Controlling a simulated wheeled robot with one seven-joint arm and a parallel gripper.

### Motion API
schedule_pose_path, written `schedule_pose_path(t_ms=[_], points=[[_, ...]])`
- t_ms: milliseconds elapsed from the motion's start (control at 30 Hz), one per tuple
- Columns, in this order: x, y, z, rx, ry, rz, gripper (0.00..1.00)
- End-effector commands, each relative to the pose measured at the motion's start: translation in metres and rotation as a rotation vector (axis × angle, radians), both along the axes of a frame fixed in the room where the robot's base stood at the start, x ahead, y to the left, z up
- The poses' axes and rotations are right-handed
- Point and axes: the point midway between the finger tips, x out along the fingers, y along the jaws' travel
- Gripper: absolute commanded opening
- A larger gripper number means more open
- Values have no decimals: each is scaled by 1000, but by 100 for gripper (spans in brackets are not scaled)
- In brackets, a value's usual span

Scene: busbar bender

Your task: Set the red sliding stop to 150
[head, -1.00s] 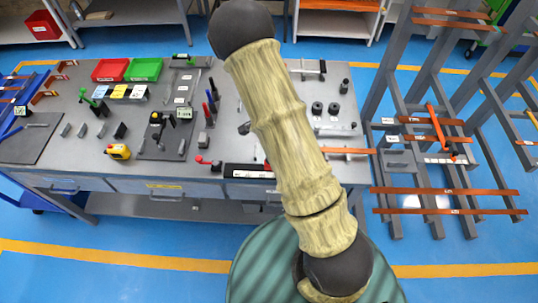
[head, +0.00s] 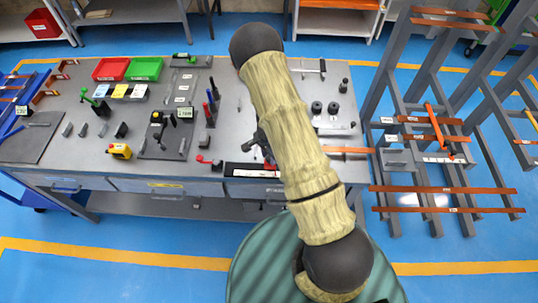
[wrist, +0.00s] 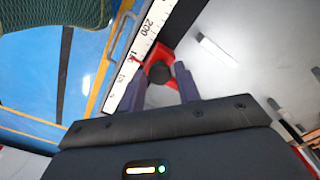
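The red sliding stop (wrist: 160,54) shows in the wrist view, with a round black knob (wrist: 159,73) on it. It sits beside a white scale (wrist: 146,32) marked 200 near the top. Its thin red pointer lies below the 200 mark, by a smaller label I cannot read surely. My gripper (wrist: 161,80) is open, with one finger on each side of the knob; contact is unclear. In the head view my gripper (head: 262,142) is small and dark above the bench's front edge, and my arm hides part of the scale (head: 250,175).
The grey bench (head: 75,155) carries a red handle (head: 204,160) left of the scale, a yellow device (head: 119,151) and upright tools. Red (head: 110,69) and green (head: 144,69) bins stand farther back. A rack with copper bars (head: 445,190) stands at right.

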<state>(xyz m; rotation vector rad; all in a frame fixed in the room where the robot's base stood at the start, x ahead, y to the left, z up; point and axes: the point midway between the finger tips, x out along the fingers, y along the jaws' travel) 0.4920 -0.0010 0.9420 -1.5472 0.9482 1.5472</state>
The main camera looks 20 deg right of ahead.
Motion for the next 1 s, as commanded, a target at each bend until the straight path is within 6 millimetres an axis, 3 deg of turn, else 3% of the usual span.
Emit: schedule_pose_path(t_ms=[33, 167, 700, 733, 833, 1000], points=[[0, 0, 0, 0, 0, 0, 23], [0, 0, 0, 0, 0, 0, 0], [1, 2, 1, 1, -2, 1, 0], [1, 2, 1, 1, -2, 1, 27], [1, 2, 1, 1, -2, 1, 46], [1, 1, 1, 0, -1, 0, 47]])
